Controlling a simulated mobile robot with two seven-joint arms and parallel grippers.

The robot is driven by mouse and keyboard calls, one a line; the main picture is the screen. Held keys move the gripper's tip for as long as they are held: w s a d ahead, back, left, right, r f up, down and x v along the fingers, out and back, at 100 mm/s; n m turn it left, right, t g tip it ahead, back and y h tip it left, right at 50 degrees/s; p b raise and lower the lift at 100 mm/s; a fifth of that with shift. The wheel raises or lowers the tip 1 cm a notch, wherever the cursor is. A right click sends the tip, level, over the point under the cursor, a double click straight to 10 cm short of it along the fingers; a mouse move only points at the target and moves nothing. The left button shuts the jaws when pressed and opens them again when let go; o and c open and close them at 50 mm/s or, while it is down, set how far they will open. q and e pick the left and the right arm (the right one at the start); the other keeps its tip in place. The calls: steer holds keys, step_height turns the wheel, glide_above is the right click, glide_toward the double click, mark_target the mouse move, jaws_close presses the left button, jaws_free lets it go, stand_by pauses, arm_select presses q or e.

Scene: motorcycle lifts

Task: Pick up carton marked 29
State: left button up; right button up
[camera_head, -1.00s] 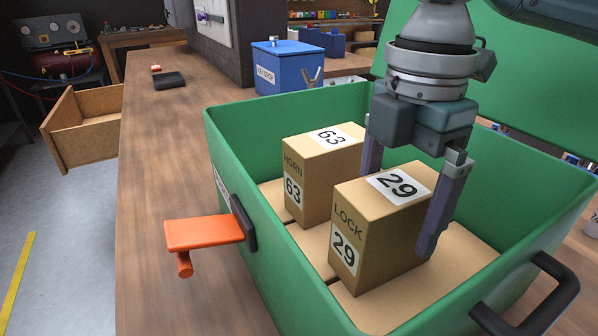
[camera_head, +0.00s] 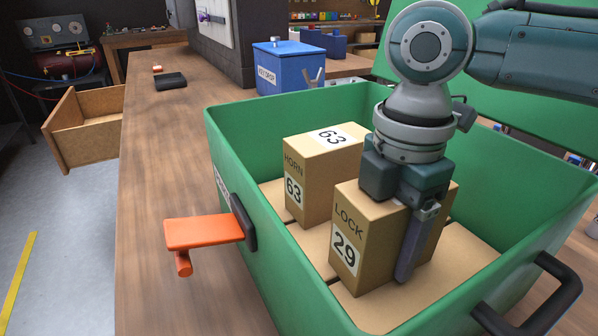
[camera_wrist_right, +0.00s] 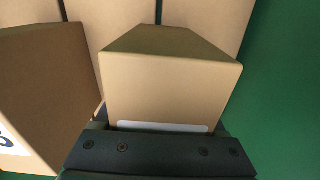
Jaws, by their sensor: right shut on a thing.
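The carton marked 29 (camera_head: 362,240), brown with LOCK on its front, stands upright inside the green crate (camera_head: 262,250). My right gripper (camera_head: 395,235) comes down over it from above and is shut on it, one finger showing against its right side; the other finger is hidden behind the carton. The gripper body covers the carton's top label. In the right wrist view the carton (camera_wrist_right: 170,85) fills the middle, with the edge of its white label by the gripper. My left gripper is not in view.
A carton marked 63 (camera_head: 310,185) stands close on the left in the crate. The crate has green walls, a black handle (camera_head: 530,300) and an orange latch (camera_head: 205,233). A blue KEY DROP box (camera_head: 285,68) stands behind. The bench to the left is mostly clear.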

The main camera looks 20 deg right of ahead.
steer(key=c, duration=0.9)
steer(key=shift+c, duration=0.3)
steer(key=shift+r, duration=0.15)
